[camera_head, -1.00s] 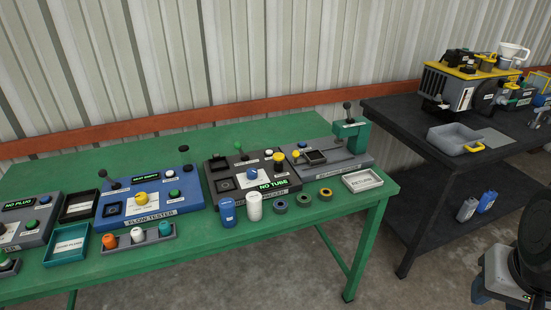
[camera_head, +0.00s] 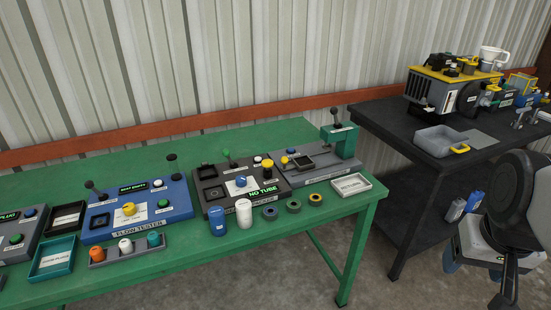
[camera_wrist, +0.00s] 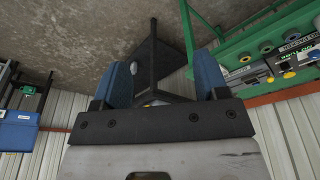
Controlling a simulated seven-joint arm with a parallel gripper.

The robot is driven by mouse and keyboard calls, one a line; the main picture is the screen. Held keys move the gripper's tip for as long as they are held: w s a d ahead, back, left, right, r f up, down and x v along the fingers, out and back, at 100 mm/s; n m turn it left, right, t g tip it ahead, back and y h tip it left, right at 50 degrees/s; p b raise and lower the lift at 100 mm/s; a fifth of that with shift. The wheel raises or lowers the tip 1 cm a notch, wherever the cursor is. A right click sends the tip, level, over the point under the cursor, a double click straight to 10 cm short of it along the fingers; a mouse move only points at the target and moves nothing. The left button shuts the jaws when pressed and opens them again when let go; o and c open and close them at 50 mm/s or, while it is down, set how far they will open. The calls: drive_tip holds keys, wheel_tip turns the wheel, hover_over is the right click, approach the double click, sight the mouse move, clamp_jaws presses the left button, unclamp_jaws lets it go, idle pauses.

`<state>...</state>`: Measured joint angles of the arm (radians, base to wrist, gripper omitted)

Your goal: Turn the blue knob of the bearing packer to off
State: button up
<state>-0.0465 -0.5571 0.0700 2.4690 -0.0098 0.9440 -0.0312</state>
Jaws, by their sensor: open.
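The bearing packer (camera_head: 215,196) is a dark box on the green table in the head view, with a green "NO TUBE" display. Its blue knob (camera_head: 241,182) sits on a white plate in the middle of its top; I cannot tell which setting it points to. Part of its front label is hidden by a blue and a white canister. My gripper (camera_wrist: 163,78) shows in the wrist view with two blue fingers apart and nothing between them. It is away from the knob; the green table lies at the upper right of that view.
The blue flow tester (camera_head: 180,204) stands left of the packer, a grey press (camera_head: 325,172) with a lever right of it. Canisters (camera_head: 218,222) and several rings (camera_head: 293,206) line the packer's front. A dark workbench (camera_head: 400,128) stands at the right, with floor between.

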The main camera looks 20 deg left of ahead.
drive_tip(key=w+a+r+n, duration=0.2)
drive_tip(key=w+a+n, duration=0.2)
drive_tip(key=w+a, duration=0.8)
drive_tip(key=n+g, duration=0.2)
drive_tip(key=n, duration=0.9)
hover_over(240, 178)
drive_tip(key=d, duration=0.1)
wheel_tip(240, 178, down, 16)
drive_tip(key=shift+w+d+f, duration=0.1)
drive_tip(key=shift+w, duration=0.05)
drive_tip(key=shift+a+f, duration=0.35)
drive_tip(key=shift+a, duration=0.2)
drive_tip(key=shift+f, duration=3.85)
